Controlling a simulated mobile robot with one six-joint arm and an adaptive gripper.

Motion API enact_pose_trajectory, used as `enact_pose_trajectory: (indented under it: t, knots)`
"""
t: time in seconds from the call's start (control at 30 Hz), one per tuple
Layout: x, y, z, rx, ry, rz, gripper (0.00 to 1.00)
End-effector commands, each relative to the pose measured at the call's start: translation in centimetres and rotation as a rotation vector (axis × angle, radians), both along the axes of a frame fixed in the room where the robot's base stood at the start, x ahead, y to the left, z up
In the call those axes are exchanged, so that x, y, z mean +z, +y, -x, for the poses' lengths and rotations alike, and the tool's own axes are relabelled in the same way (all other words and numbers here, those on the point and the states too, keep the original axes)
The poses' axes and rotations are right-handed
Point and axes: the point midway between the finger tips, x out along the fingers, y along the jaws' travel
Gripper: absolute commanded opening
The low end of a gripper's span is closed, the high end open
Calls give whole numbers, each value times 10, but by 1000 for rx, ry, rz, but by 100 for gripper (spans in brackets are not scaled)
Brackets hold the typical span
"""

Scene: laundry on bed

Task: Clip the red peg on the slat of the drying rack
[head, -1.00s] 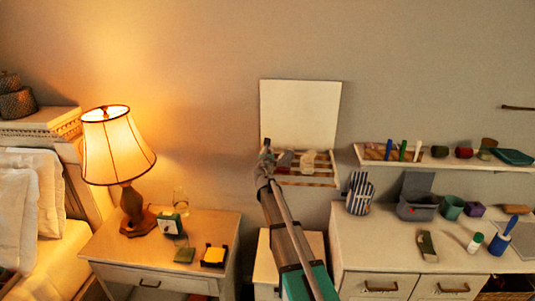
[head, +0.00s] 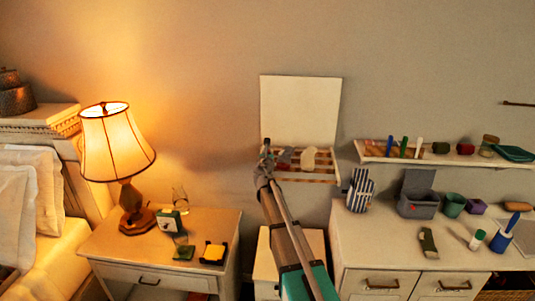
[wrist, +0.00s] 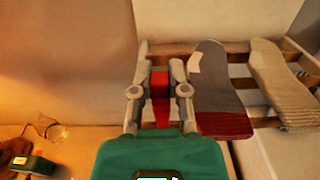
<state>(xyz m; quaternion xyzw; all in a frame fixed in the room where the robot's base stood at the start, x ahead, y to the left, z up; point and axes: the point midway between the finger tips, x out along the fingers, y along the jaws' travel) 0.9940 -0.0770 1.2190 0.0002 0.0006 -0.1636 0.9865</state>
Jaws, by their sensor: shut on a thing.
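My gripper (wrist: 160,75) is shut on the red peg (wrist: 160,98), which sits between its two fingers in the wrist view. The drying rack (head: 325,180) is a slatted wooden frame on the wall below a white panel. My gripper is at the rack's left end, and in the head view it (head: 265,148) hides part of that end. A slat (wrist: 178,47) runs across behind the fingertips in the wrist view. I cannot tell whether the peg touches it or a lower slat. In the head view the peg is too small to make out.
A grey sock with a red end (wrist: 218,90) lies over the slats just right of my gripper, with a cream sock (wrist: 283,82) beyond it. A wall shelf (head: 450,160) holding small items is farther right. A lit lamp (head: 118,145) stands on the nightstand at left.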

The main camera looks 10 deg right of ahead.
Motion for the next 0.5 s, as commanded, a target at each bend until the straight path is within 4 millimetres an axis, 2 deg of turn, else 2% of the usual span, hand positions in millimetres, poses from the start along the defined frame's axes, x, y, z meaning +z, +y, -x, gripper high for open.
enact_pose_trajectory:
  t: [0.5]
  knots:
    - [-10,0,0,0,0,0,2]
